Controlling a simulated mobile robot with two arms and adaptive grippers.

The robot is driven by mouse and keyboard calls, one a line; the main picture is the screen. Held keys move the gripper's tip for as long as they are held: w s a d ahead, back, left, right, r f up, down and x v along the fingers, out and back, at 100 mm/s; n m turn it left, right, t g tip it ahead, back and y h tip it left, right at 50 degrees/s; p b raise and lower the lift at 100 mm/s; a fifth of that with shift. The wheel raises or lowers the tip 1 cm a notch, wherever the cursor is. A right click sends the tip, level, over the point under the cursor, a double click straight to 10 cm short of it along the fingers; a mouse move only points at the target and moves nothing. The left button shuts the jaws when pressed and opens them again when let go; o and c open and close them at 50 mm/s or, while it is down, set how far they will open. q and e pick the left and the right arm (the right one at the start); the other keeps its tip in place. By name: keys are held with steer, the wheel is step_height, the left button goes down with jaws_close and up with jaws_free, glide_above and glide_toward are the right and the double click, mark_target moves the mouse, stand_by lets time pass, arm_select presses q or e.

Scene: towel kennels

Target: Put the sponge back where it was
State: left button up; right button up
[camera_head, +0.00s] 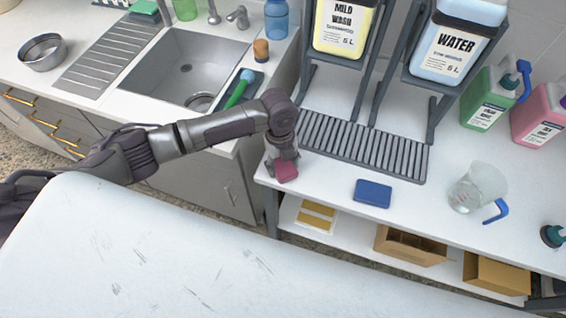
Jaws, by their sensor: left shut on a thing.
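My left arm reaches in from the left, over the floor gap, to the left end of the white counter. My left gripper (284,159) points down and is shut on a dark pink, block-shaped sponge (287,172). The sponge is at the counter's front left corner; I cannot tell whether it touches the top. A flat blue block (373,193), also sponge-like, lies on the counter to its right. My right gripper is not in view.
A slatted grey drain tray (365,146) lies behind, under racks holding a yellow jug (341,27) and a water jug (452,45). A measuring jug (478,186) stands right. A sink (185,68) and green brush (239,90) are left. A white surface (130,250) fills the foreground.

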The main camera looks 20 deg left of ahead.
arm_select(q)
steer(key=shift+f, duration=0.15)
steer(key=o, duration=1.1)
steer(key=r, duration=0.8)
steer(key=w+a+r+b, duration=0.1)
steer(key=r, duration=0.3)
steer(key=shift+r, duration=0.15)
